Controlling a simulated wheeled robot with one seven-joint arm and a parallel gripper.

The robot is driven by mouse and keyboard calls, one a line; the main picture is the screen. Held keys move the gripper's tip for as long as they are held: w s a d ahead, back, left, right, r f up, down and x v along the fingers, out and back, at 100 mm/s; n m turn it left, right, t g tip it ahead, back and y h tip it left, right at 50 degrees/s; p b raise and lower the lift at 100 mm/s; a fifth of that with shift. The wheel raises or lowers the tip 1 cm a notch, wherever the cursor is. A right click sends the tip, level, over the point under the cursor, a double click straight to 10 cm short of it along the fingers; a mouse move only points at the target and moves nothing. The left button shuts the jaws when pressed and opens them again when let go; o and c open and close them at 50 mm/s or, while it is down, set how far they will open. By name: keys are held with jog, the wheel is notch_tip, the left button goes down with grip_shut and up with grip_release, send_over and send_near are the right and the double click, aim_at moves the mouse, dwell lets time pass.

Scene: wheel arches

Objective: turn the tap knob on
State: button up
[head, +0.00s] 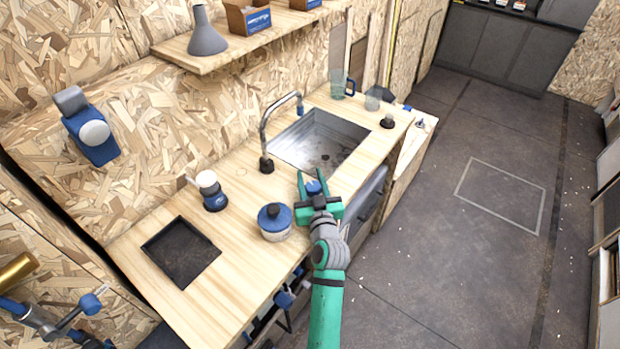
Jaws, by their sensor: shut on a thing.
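The tap (266,138) is a curved metal spout on a dark base, standing at the left edge of the metal sink (338,146). Its blue-marked tip hangs over the basin. My gripper (313,186) is over the wooden counter by the near corner of the sink, apart from the tap's base. It is shut on a small blue piece (313,187) that shows between the green fingers. The piece is mostly hidden, and I cannot tell for sure that it is the tap knob. No other knob shows clearly on the tap.
Glass mugs (341,84) stand beyond the sink. The floor at right (450,260) is clear.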

jog(key=shift+d, duration=0.1)
dwell(0.3)
jog(key=o, duration=1)
jog(key=shift+o, duration=0.2)
jog(key=shift+s, duration=0.15)
jog(key=s, duration=0.3)
jog(key=s+d, duration=0.1)
jog(key=s, duration=0.3)
jog(key=s+d, duration=0.1)
jog(key=s, duration=0.2)
jog(key=shift+s, duration=0.2)
